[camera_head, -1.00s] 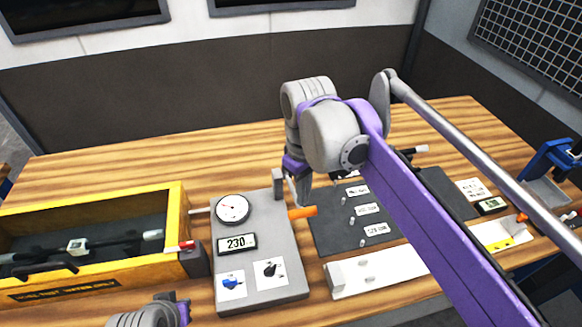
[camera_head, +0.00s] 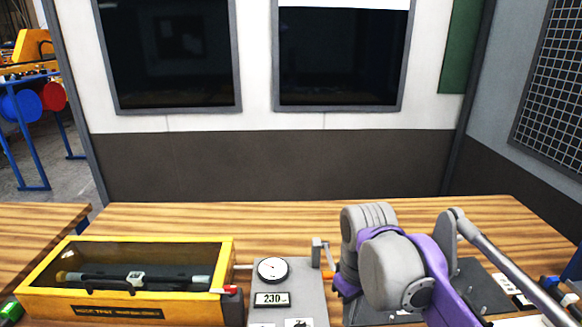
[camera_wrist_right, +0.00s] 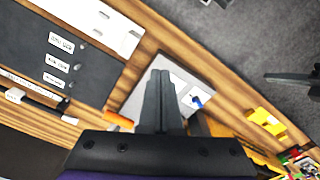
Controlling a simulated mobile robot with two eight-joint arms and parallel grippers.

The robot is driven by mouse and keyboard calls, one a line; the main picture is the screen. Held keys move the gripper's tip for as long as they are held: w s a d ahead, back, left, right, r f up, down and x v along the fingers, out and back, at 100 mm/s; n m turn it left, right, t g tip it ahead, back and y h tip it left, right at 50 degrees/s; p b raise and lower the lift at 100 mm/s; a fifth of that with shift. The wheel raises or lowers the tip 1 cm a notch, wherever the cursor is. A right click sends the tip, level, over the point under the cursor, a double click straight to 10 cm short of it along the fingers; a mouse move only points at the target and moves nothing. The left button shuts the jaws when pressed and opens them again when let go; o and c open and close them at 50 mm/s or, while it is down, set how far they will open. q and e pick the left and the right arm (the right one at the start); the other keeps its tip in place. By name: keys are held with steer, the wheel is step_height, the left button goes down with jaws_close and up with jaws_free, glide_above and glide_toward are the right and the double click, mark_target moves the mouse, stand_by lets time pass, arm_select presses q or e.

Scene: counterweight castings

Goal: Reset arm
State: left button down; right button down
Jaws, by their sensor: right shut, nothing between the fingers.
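My right arm (camera_head: 390,270), grey and purple, reaches in from the right over the workbench in the head view. My right gripper (camera_wrist_right: 158,100) shows in the wrist view with its two dark fingers together and nothing between them. In the head view the fixture (camera_head: 258,311) carries a round dial (camera_head: 272,270) and a display (camera_head: 272,299) reading 230. My left gripper does not show in the head view.
A yellow case (camera_head: 40,296) with a clear lid holds a dark tool at the left of the bench (camera_head: 200,220). A dark mat (camera_wrist_right: 30,45) with labels and pins lies beside the fixture. The far strip of bench is clear.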

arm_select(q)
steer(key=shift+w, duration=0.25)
arm_select(e)
steer(key=s+d+f+m+t, duration=0.2)
steer(key=s+f, duration=0.3)
steer(key=f, duration=0.3)
steer(key=s+d+f+m+t, duration=0.3)
steer(key=s+d+f+m, duration=0.1)
steer(key=s+f, duration=0.2)
steer(key=shift+s+d+f, duration=0.2)
steer(key=shift+f, duration=0.7)
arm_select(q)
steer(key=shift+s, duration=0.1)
arm_select(e)
steer(key=shift+s, duration=0.1)
stand_by(0.4)
